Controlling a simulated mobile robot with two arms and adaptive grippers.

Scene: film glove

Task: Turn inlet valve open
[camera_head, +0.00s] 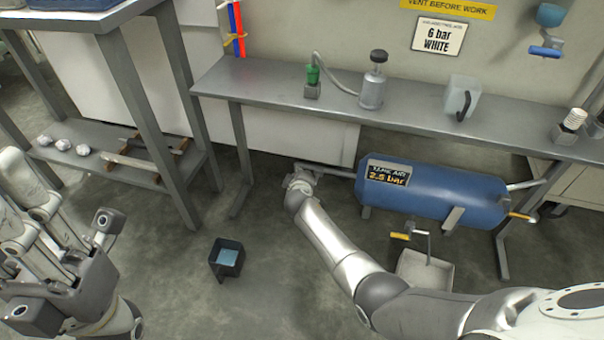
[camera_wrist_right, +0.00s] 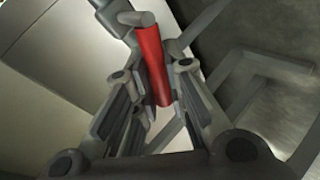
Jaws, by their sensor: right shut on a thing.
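The inlet valve's red lever (camera_wrist_right: 153,62) stands between the fingers of my right gripper (camera_wrist_right: 160,95) in the right wrist view. The gripper is shut on the lever, whose upper end meets a grey pipe fitting. In the head view my right gripper (camera_head: 302,182) is at the pipe on the left end of the blue air tank (camera_head: 440,192), and it hides the lever there. My left gripper (camera_head: 62,268) is at the lower left of the head view, with its fingers apart and nothing seen between them.
A grey bench (camera_head: 280,82) stands above the tank, carrying a metal canister (camera_head: 372,88), a green-topped fitting (camera_head: 312,78) and a clear jug (camera_head: 460,97). A dark open box (camera_head: 227,258) stands on the floor. A yellow-handled crank (camera_head: 402,236) is below the tank. A shelved table (camera_head: 110,165) is at left.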

